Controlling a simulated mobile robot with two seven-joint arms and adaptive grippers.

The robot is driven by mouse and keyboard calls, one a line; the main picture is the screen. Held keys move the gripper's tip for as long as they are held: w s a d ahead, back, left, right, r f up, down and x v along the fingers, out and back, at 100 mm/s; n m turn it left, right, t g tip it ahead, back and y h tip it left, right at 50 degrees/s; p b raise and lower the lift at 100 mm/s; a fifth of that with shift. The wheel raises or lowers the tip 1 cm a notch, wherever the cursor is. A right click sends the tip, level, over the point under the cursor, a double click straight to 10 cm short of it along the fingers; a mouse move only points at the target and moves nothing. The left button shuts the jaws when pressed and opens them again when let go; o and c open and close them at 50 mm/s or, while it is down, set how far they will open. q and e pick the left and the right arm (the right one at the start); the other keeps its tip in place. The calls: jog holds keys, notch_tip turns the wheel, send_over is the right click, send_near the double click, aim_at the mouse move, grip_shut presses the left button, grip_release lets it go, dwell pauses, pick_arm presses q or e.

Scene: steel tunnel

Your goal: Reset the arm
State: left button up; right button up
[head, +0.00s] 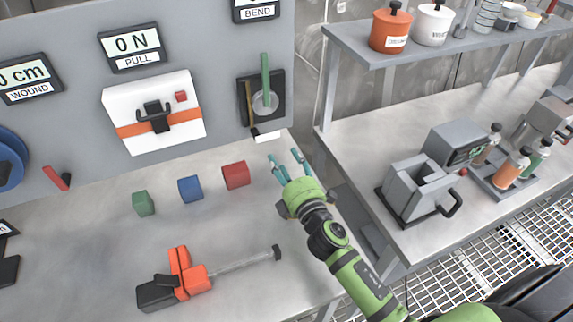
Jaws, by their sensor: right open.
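My right arm (347,258) is green and black and comes in from the lower right. Its gripper (286,164) is open with two teal fingers pointing up and away, near the right edge of the grey table (90,231). Nothing is between the fingers. The red cube (236,175) stands just left of the gripper, apart from it. The left gripper is not in the picture.
A blue cube (190,189) and a green block (143,203) stand further left. An orange and black clamp (190,276) lies in front. A panel (220,60) with displays rises behind. A right-hand bench (428,235) holds grey machines and bottles.

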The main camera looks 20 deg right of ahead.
jog(key=shift+s, duration=0.3)
